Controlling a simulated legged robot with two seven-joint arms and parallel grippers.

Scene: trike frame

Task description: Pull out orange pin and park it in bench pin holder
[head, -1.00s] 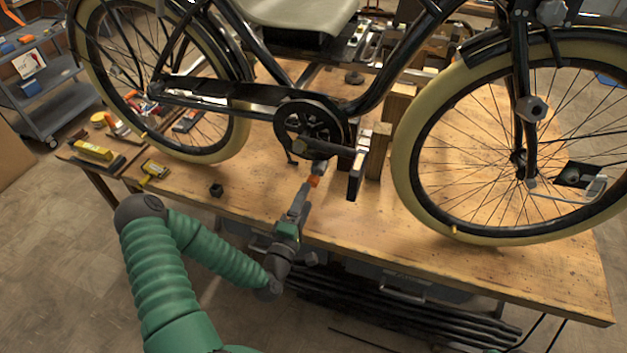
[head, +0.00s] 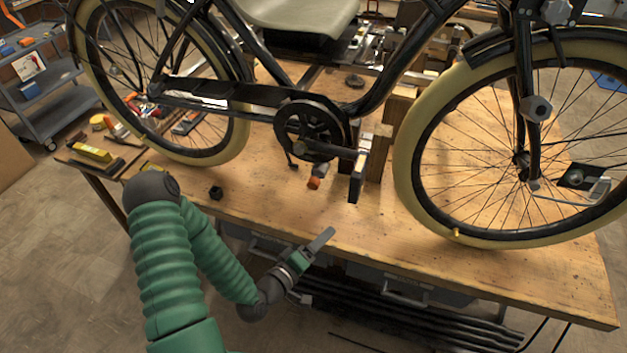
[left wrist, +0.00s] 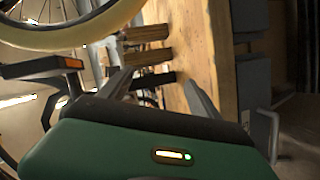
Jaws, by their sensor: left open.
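The orange pin (head: 315,183) shows in the head view below the bike's crank, to the left of the black pedal. Its orange end points toward me, and what it sits in is hard to make out. My left gripper (head: 322,238) is at the front edge of the bench, below and apart from the pin. It is open and empty. In the left wrist view the two fingers (left wrist: 157,88) stand apart with nothing between them. My right gripper is not in view.
The bike's front wheel (head: 408,180) and black pedal (head: 356,182) stand right of the pin. The wooden bench (head: 480,270) is clear along its front. A yellow box (head: 92,154) and tools lie at its left end. A grey cart (head: 45,105) stands beyond.

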